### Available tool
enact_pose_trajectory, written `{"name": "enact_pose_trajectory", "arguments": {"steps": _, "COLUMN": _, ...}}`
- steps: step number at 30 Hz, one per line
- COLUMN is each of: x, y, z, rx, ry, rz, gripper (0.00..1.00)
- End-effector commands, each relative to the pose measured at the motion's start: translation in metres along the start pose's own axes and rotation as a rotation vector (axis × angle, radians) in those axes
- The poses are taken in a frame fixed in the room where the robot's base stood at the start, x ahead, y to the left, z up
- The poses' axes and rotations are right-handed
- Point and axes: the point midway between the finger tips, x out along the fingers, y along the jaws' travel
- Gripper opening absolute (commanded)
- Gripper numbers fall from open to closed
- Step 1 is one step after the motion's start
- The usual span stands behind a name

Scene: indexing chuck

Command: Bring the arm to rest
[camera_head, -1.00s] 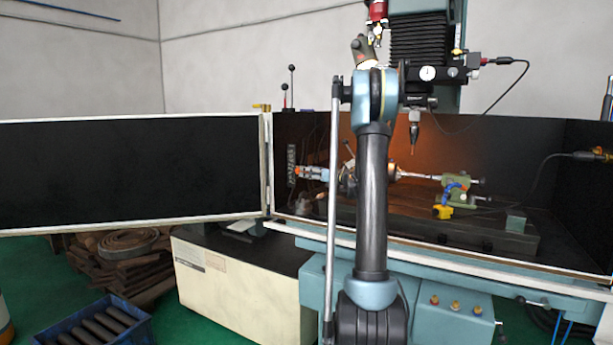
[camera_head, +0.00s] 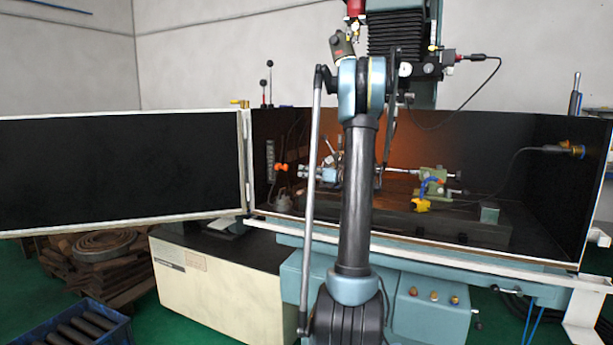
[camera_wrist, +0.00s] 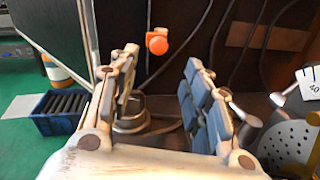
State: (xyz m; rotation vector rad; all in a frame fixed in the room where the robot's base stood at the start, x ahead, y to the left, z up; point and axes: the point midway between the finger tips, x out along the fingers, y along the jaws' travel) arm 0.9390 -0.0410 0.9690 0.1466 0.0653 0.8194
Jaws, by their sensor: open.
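My arm stands upright in the middle of the head view, in front of the machine. My gripper (camera_wrist: 160,62) is open in the wrist view, with its two padded fingers wide apart and nothing between them. In the head view my gripper (camera_head: 308,172) is small and partly hidden near the machine's left side. An orange knob (camera_wrist: 157,43) shows beyond the fingertips, apart from them as far as I can tell. A perforated index plate (camera_wrist: 290,145) is right of the fingers. The chuck area is largely hidden behind my arm in the head view.
A black enclosure panel (camera_head: 120,165) stands at left, and the machine table's front rail (camera_head: 430,255) runs across. A green tailstock (camera_head: 430,182) is at right. A blue crate of bars (camera_head: 85,325) stands on the floor, also in the wrist view (camera_wrist: 60,122).

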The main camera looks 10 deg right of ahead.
Motion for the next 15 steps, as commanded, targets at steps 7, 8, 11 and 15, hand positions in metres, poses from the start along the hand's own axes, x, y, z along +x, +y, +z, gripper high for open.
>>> {"name": "enact_pose_trajectory", "arguments": {"steps": 7, "x": 0.002, "y": 0.029, "z": -0.004, "rx": -0.098, "ry": 0.066, "rz": 0.018, "gripper": 0.44}}
{"name": "enact_pose_trajectory", "arguments": {"steps": 8, "x": 0.002, "y": 0.036, "z": -0.006, "rx": -0.128, "ry": 0.086, "rz": 0.024, "gripper": 0.44}}
{"name": "enact_pose_trajectory", "arguments": {"steps": 11, "x": 0.002, "y": 0.067, "z": -0.014, "rx": -0.243, "ry": 0.16, "rz": 0.053, "gripper": 0.44}}
{"name": "enact_pose_trajectory", "arguments": {"steps": 15, "x": -0.004, "y": 0.109, "z": -0.027, "rx": -0.414, "ry": 0.265, "rz": 0.103, "gripper": 0.44}}
